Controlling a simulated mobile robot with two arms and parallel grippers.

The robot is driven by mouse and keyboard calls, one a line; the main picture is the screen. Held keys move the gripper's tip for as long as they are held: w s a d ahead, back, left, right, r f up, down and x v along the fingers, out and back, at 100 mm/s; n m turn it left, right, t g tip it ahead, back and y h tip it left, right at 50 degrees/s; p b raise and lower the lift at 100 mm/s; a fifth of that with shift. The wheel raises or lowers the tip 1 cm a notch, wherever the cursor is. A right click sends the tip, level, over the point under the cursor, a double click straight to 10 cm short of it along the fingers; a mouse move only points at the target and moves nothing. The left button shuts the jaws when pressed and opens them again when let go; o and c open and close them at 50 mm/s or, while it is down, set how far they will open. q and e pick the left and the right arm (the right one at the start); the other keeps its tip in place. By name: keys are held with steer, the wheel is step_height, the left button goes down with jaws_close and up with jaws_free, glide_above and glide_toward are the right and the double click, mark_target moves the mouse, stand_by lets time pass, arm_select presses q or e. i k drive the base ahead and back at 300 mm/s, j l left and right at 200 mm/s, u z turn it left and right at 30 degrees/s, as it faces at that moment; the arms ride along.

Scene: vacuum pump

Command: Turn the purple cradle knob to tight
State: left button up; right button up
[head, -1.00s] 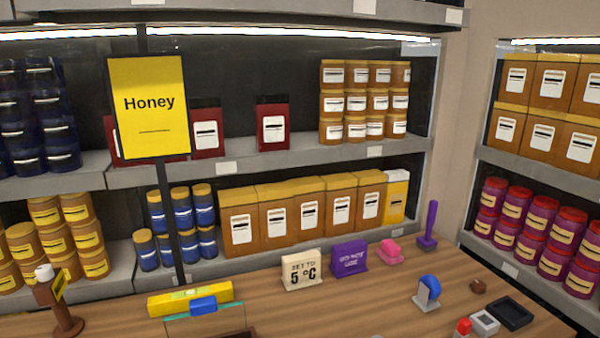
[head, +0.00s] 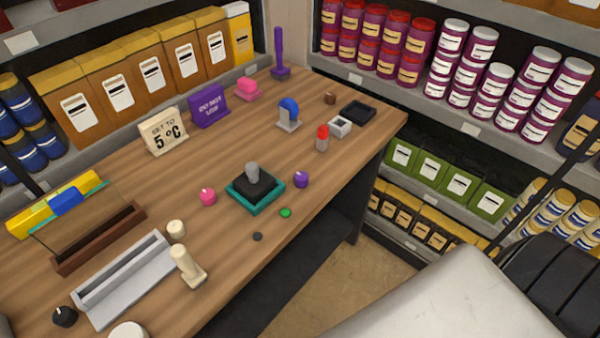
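A small purple knob (head: 301,180) with a pale mark sits on the wooden counter, just right of a teal and black base (head: 255,190) with a grey piece standing on it. A purple sign (head: 209,106) stands toward the back, its lettering too small to read surely. A tall purple upright piece (head: 279,52) stands at the far corner. I cannot tell from a label which purple part is the cradle knob. Neither of my grippers shows.
Pink (head: 208,196), green (head: 286,212) and dark (head: 257,236) small parts surround the base. A "SET TO 5 °C" sign (head: 164,131), a grey tray (head: 125,278) and a cream lever (head: 187,266) share the counter (head: 330,180). Stocked shelves line the back and right. Floor (head: 345,270) shows beyond the front edge.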

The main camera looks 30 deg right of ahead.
mark_target(301, 178)
steer(key=z, duration=0.55)
steer(key=k+j+z, duration=0.15)
steer(key=z, duration=0.2)
steer(key=k+j+z, duration=0.15)
steer(key=z, duration=0.25)
steer(key=k+j+z, duration=0.15)
steer(key=z, duration=0.2)
